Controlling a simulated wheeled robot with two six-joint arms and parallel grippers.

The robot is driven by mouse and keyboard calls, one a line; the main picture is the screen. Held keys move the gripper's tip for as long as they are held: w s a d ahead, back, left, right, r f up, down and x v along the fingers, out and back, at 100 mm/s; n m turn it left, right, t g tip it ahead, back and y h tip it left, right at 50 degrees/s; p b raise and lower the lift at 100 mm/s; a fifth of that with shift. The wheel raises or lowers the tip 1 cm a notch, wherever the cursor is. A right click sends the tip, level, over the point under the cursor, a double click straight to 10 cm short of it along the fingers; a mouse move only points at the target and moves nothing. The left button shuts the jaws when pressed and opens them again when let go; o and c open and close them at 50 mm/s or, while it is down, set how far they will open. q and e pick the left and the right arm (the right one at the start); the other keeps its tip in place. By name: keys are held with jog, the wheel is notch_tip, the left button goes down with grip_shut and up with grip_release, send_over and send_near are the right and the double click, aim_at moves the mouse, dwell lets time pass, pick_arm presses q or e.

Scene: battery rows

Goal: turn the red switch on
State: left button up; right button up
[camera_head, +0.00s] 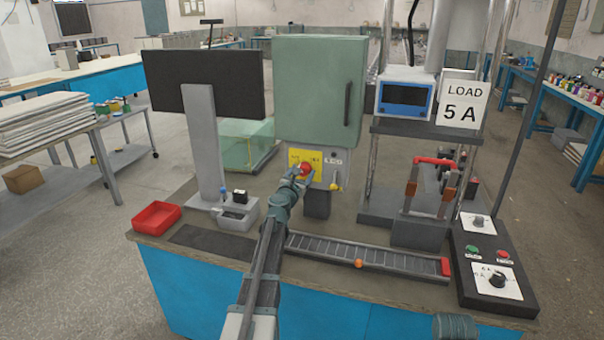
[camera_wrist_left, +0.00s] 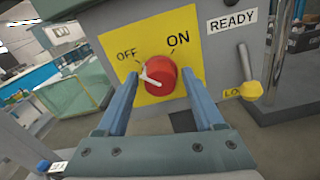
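The red switch (camera_wrist_left: 160,76) is a round knob on a yellow plate (camera_wrist_left: 152,52) marked OFF and ON. Its white pointer is turned to the left, on the OFF side. In the head view the switch (camera_head: 305,168) sits on the panel under the green cabinet. My left gripper (camera_head: 302,175) reaches up to it. In the left wrist view its two blue fingers (camera_wrist_left: 158,80) are open, one on each side of the knob, with a small gap showing at each side.
A yellow-tipped lever (camera_wrist_left: 250,88) stands right of the plate, under a READY label (camera_wrist_left: 232,21). The green cabinet (camera_head: 320,90) is above. A red tray (camera_head: 157,217), a slotted rail (camera_head: 360,255) and a black control box (camera_head: 490,270) are on the bench.

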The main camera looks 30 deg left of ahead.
pick_arm(q)
grip_shut()
jog(key=m, duration=0.4)
jog(key=shift+d, duration=0.1)
jog(key=m, duration=0.4)
jog(key=shift+m, duration=0.3)
jog(key=m, duration=0.4)
jog(key=shift+d+f+m, duration=0.1)
jog(key=shift+f+m, duration=0.05)
jog(key=shift+m, duration=0.15)
jog(key=m, duration=0.4)
jog(key=shift+m, duration=0.3)
